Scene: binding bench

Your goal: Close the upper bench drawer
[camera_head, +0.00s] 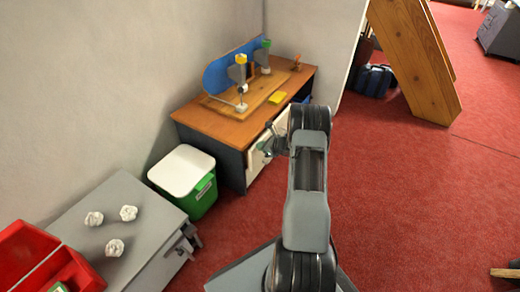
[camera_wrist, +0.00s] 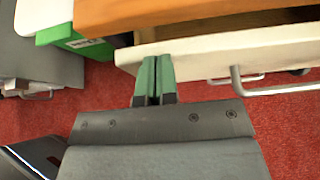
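The bench (camera_head: 240,128) has a wooden top and dark sides, and stands against the wall. Its upper drawer has a white front (camera_wrist: 215,52) with a metal bar handle (camera_wrist: 275,90). In the wrist view the drawer stands partly out, with a dark gap between its front and the bench top (camera_wrist: 190,14). My gripper (camera_wrist: 155,62) has green fingers, shut together with nothing between them. The fingertips are at the drawer front, left of the handle; I cannot tell whether they touch. In the head view my arm hides part of the drawer front.
A green bin with a white lid (camera_head: 182,172) stands left of the bench. A grey table (camera_head: 120,235) with crumpled white balls and a red box (camera_head: 22,250) is at lower left. Red carpet (camera_head: 400,200) is clear to the right. A wooden panel (camera_head: 415,60) leans farther back.

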